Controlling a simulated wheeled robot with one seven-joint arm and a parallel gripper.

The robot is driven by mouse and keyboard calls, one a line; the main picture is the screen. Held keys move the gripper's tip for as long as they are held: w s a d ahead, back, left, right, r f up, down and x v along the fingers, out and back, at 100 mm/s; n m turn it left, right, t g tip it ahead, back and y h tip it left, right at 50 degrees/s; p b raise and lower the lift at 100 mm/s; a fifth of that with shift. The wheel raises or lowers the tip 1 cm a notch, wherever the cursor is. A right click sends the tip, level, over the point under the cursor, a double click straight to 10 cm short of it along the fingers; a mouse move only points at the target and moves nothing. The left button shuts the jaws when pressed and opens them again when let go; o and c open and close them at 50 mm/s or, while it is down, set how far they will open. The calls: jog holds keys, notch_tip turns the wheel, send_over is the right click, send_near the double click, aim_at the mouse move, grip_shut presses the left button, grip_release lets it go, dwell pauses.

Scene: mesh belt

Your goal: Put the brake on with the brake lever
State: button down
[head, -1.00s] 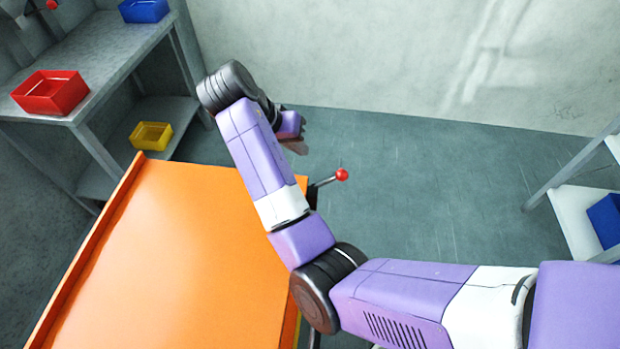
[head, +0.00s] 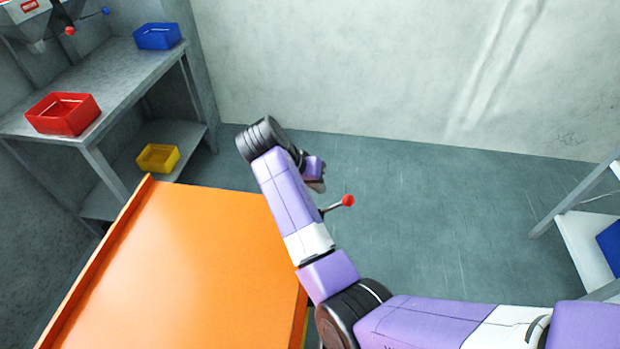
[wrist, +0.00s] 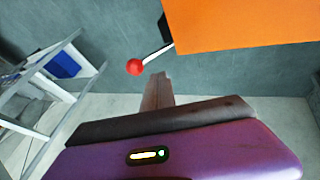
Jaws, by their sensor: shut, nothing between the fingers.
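The brake lever is a thin metal rod with a red ball knob (head: 348,200). It sticks out from the right side of an orange-topped bench or cart (head: 190,265), tilted slightly upward in the head view. In the wrist view the red knob (wrist: 135,67) and its rod (wrist: 158,52) show, with a dark mount at the orange edge. My gripper (head: 319,186) is close to the knob on its upper left in the head view, partly hidden by my arm. In the wrist view its fingers (wrist: 157,78) are shut and empty, just below the rod, with no clear contact.
A grey shelf at left holds a red bin (head: 63,114), a blue bin (head: 157,37) and a yellow bin (head: 158,158). A white rack (head: 580,240) with a blue bin stands at right. The floor right of the lever is clear.

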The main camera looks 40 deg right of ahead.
aim_at(335, 206)
jog(key=shift+s+d+f+p, duration=0.65)
jog(key=shift+s+d+f, duration=0.85)
jog(key=shift+s+d, duration=0.15)
jog(key=shift+d, duration=0.1)
